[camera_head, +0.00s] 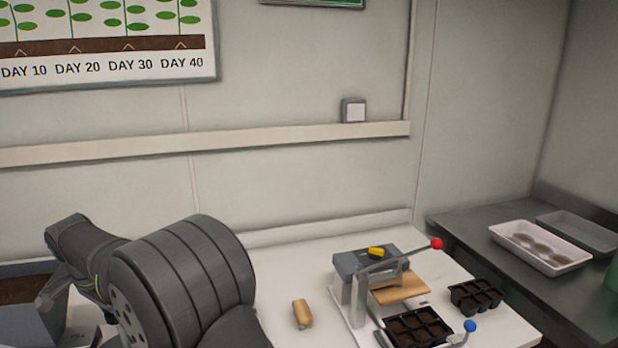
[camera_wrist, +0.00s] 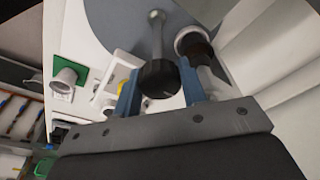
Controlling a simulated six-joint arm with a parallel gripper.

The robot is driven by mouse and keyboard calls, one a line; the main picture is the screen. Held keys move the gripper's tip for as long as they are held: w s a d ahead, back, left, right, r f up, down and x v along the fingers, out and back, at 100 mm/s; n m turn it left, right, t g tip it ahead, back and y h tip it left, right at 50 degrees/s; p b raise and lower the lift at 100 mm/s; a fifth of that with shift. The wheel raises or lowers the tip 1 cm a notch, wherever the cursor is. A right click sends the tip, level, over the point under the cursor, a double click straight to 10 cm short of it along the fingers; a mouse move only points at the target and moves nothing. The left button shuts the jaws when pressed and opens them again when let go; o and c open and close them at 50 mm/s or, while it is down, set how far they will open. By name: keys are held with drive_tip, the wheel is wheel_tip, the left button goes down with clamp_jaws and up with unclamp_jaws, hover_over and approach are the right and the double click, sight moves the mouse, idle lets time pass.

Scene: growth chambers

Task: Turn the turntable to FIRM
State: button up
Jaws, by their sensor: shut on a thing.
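My gripper (camera_wrist: 160,88) shows in the wrist view with its two blue fingers on either side of a black knob (camera_wrist: 159,76). It is shut on this knob. A metal rod (camera_wrist: 156,36) runs from the knob toward the top of the picture, over a pale surface with a curved edge. I cannot tell whether that surface is the turntable. No FIRM mark is readable in either view. In the head view my arm fills the lower left, and my gripper is out of sight there.
In the head view, a press with a red-knobbed lever (camera_head: 436,244), black cell trays (camera_head: 476,297) and a wooden cylinder (camera_head: 302,313) occupy the white table. A white tray (camera_head: 541,249) lies on the right bench.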

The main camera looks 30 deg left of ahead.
drive_tip(key=o, duration=0.6)
drive_tip(key=shift+r, duration=0.15)
drive_tip(key=shift+r, duration=3.4)
